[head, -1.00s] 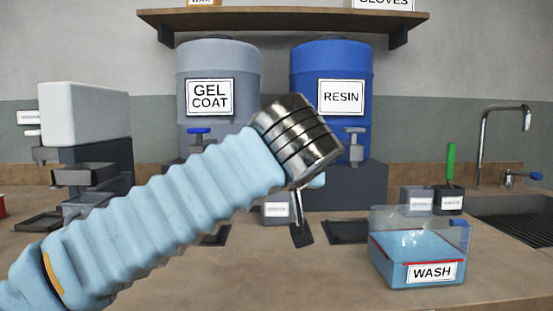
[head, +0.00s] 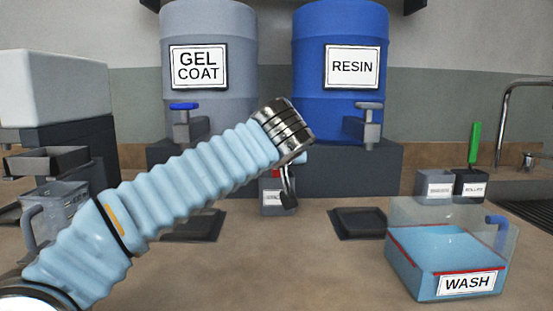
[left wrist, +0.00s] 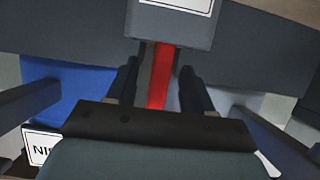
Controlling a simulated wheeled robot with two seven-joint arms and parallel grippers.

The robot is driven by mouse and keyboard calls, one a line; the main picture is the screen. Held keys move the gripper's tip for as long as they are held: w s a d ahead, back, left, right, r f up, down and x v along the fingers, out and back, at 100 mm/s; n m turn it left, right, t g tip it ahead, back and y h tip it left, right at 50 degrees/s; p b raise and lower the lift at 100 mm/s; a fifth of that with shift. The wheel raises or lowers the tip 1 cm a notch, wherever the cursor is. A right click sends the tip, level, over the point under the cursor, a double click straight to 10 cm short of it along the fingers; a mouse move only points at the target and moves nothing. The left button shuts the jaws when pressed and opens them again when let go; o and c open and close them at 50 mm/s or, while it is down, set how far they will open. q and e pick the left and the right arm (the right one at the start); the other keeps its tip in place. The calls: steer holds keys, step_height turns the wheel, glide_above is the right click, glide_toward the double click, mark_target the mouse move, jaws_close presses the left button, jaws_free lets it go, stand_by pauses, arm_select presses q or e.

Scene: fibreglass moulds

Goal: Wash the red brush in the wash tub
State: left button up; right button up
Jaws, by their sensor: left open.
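The red brush shows as a small bit of red (head: 275,173) above a small labelled grey pot (head: 278,200) in the head view, mostly hidden by my arm. In the left wrist view its red handle (left wrist: 160,78) runs between my fingers, with the grey pot beyond. My left gripper (head: 288,200) is open in front of the pot, its fingers on either side of the handle. Contact cannot be told. The clear wash tub (head: 480,262), labelled WASH, holds blue liquid at the right front. My right gripper is not in view.
Gel coat (head: 210,30) and resin (head: 340,25) drums stand behind on a dark stand. Dark trays (head: 358,224) lie below their taps. Two small pots (head: 435,188), one with a green-handled tool (head: 474,145), stand behind the tub. A sink (head: 535,205) is far right. Front middle counter is clear.

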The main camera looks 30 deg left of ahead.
arm_select(q)
steer(key=shift+x, duration=1.45)
steer(key=shift+c, duration=0.5)
jaws_close()
step_height(320, 180, up, 11)
steer(key=p, duration=0.7)
